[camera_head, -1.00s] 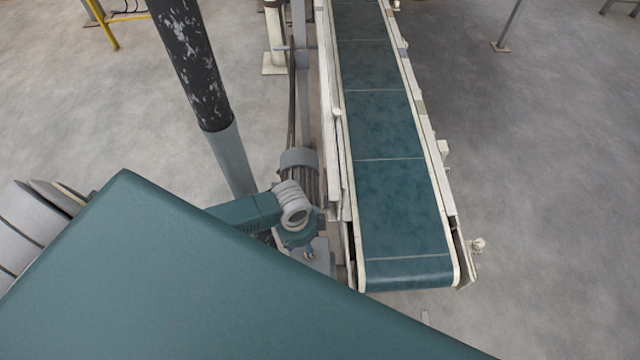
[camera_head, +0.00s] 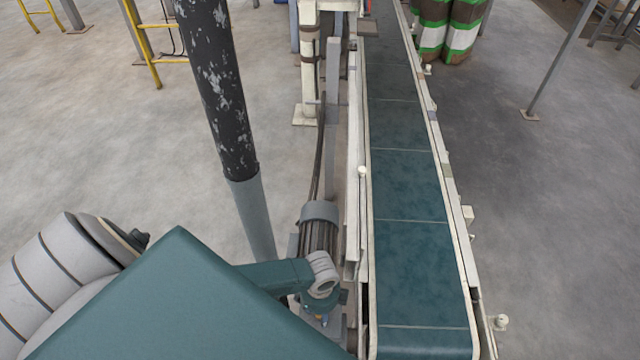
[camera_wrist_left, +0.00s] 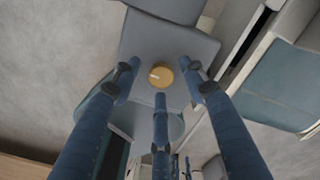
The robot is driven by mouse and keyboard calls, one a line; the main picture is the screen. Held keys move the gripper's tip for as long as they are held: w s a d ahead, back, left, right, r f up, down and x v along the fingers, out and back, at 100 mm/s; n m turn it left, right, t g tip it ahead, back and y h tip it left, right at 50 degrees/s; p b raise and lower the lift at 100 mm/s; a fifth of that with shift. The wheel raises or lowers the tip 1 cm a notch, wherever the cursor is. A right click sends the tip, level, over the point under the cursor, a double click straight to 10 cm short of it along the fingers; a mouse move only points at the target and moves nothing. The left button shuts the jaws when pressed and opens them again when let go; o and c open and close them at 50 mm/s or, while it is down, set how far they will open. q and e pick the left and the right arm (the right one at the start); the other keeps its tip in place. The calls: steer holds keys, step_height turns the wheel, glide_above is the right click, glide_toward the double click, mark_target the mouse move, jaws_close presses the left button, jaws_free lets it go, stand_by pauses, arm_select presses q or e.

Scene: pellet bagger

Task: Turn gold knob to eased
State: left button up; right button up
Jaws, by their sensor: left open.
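The gold knob (camera_wrist_left: 161,76) is a round, flat-topped disc with a short pale mark near its left side. It sits on a grey box (camera_wrist_left: 140,40) in the left wrist view. My left gripper (camera_wrist_left: 158,80) has its blue fingers spread around the knob, open, with a fingertip on either side and one below. I cannot tell whether any finger touches it. The knob cannot be made out there. My right gripper is not in view.
The teal conveyor belt (camera_head: 410,245) with cream side rails runs away on the right. A motor (camera_head: 319,228) stands beside it. A worn black and grey post (camera_head: 222,100) rises to the left. The floor (camera_head: 560,200) at right is mostly clear.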

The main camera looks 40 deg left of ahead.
arm_select(q)
steer(key=shift+c, duration=0.8)
jaws_close()
steer(key=shift+w+r+n+p, duration=0.1)
steer(key=shift+r+n+p, duration=0.05)
steer(key=shift+n+p, duration=0.65)
steer(key=n+p, duration=0.2)
steer(key=n, duration=0.3)
steer(key=shift+a+p, duration=0.1)
steer(key=shift+p, duration=0.2)
steer(key=n+p, duration=0.2)
steer(key=n, duration=0.3)
steer(key=n+p, duration=0.1)
steer(key=n, duration=0.4)
steer(key=shift+p, duration=0.35)
steer(key=n+p, duration=0.1)
steer(key=n, duration=0.4)
steer(key=shift+s, duration=0.2)
steer(key=n+p, duration=0.1)
steer(key=n, duration=0.8)
steer(key=shift+d+f+n, duration=0.2)
steer(key=shift+n, duration=2.4)
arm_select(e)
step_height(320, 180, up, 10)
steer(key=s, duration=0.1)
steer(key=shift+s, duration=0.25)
arm_select(q)
steer(key=shift+d, duration=0.1)
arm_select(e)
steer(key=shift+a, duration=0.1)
